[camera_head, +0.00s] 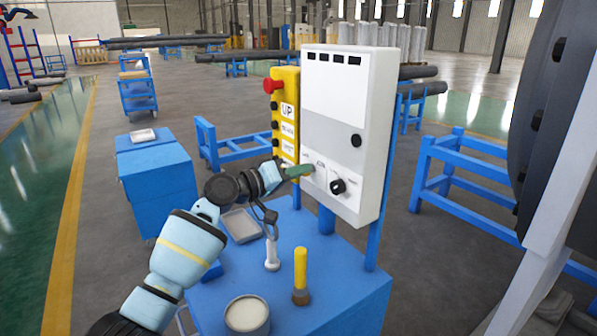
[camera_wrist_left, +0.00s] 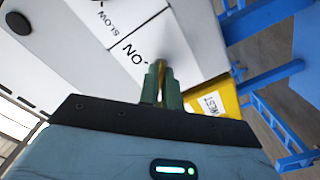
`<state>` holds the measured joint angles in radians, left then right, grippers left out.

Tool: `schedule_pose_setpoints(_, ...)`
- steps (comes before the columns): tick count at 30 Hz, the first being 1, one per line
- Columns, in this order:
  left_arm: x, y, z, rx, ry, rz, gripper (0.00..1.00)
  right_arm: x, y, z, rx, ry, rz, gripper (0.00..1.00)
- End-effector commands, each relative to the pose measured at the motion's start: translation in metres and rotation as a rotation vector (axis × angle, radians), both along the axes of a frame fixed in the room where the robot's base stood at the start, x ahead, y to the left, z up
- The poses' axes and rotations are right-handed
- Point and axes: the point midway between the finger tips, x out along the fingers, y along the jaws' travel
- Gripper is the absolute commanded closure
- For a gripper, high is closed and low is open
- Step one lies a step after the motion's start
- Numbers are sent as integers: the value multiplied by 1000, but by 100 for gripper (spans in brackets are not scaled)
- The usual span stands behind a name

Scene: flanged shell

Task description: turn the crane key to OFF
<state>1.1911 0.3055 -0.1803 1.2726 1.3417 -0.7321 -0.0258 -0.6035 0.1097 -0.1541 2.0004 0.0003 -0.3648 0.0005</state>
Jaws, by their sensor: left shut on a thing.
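In the left wrist view my gripper (camera_wrist_left: 162,82) is shut on the brass-coloured key (camera_wrist_left: 163,88), of which only a thin strip shows between the fingers. An ON label (camera_wrist_left: 133,54) is printed on the panel beside the fingertips, with SLOW further along. The OFF mark cannot be made out, and the key is hidden in the head view. My right gripper is not in view.
A black knob (camera_head: 338,186) sits right of my gripper on the panel. A yellow pendant (camera_head: 286,118) with a red button hangs at its left side. The blue bench (camera_head: 345,285) below holds a yellow-handled tool (camera_head: 300,270), a white-metal bolt (camera_head: 272,252) and a round tin (camera_head: 247,314).

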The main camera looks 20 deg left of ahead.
Motion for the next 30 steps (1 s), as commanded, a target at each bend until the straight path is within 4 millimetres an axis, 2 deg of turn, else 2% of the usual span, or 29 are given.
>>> schedule_pose_setpoints(2, 0, 0, 2, -1, -3, 2, 100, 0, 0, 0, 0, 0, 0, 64)
schedule_pose_setpoints(3, 0, 0, 2, -1, -4, 2, 92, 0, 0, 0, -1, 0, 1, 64)
schedule_pose_setpoints(8, 0, 0, 1, 0, -3, 1, 73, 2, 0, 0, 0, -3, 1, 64)
schedule_pose_setpoints(20, -5, 6, 0, 2, -2, 2, 73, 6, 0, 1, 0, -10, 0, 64)
schedule_pose_setpoints(30, -43, 34, -1, 3, -3, 2, 73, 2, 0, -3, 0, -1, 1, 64)
